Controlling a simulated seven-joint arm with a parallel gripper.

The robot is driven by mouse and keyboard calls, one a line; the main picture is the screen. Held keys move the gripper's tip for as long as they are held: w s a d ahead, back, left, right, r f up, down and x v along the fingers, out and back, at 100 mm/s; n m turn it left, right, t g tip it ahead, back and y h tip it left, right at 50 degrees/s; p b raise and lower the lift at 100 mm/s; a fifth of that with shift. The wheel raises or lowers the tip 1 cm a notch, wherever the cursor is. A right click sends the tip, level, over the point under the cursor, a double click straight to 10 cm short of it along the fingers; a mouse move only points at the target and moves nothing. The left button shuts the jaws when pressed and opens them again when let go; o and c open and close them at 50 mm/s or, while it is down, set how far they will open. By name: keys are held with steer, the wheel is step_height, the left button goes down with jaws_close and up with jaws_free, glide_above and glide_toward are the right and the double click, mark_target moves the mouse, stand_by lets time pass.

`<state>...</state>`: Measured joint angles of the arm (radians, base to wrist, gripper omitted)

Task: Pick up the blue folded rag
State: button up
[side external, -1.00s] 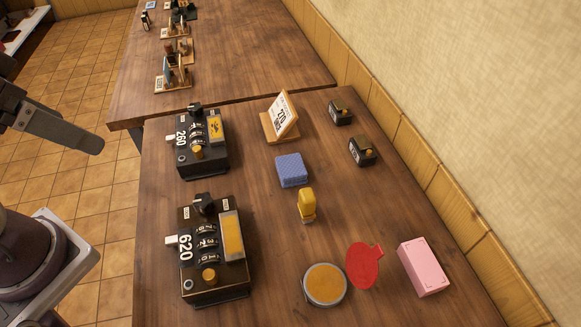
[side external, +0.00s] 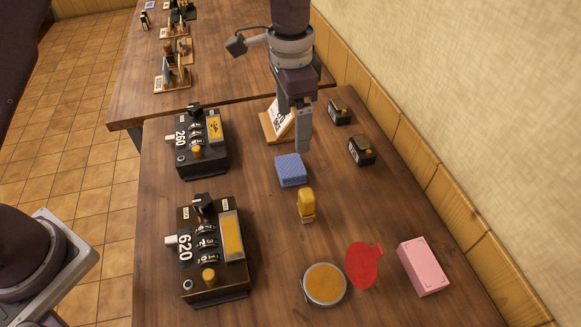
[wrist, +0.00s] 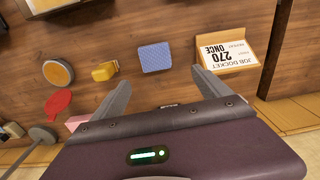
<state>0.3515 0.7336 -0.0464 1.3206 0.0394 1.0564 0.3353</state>
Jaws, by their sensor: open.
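The blue folded rag (side external: 290,171) lies on the wooden table, a small textured block between the job docket stand and a yellow-handled item. It also shows in the wrist view (wrist: 155,57), ahead of the fingers. My gripper (side external: 303,146) hangs above the table near the rag, a little behind and to its right in the side view. In the wrist view my gripper (wrist: 162,86) is open, its two fingers spread apart with nothing between them. It does not appear to touch the rag.
The job docket stand (side external: 279,124) is close behind my gripper. The yellow-handled item (side external: 306,205) stands in front of the rag. Two black machines (side external: 203,146) (side external: 213,251) are left. A round orange pad (side external: 325,284), red paddle (side external: 364,266) and pink box (side external: 423,267) lie nearer the front.

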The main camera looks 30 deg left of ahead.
mark_target(295, 164)
steer(key=shift+m, duration=0.3)
steer(key=f, duration=0.1)
steer(key=d+f, duration=0.1)
steer(key=f, duration=0.1)
steer(key=shift+w+d+f, duration=0.3)
steer(key=shift+w, duration=0.05)
steer(key=f, duration=0.4)
steer(key=s+a+f, duration=0.1)
steer(key=f, duration=0.1)
steer(key=shift+f, duration=0.35)
steer(key=c, duration=1.4)
step_height(295, 164, up, 10)
steer(key=shift+r, duration=0.1)
steer(key=shift+c, duration=0.2)
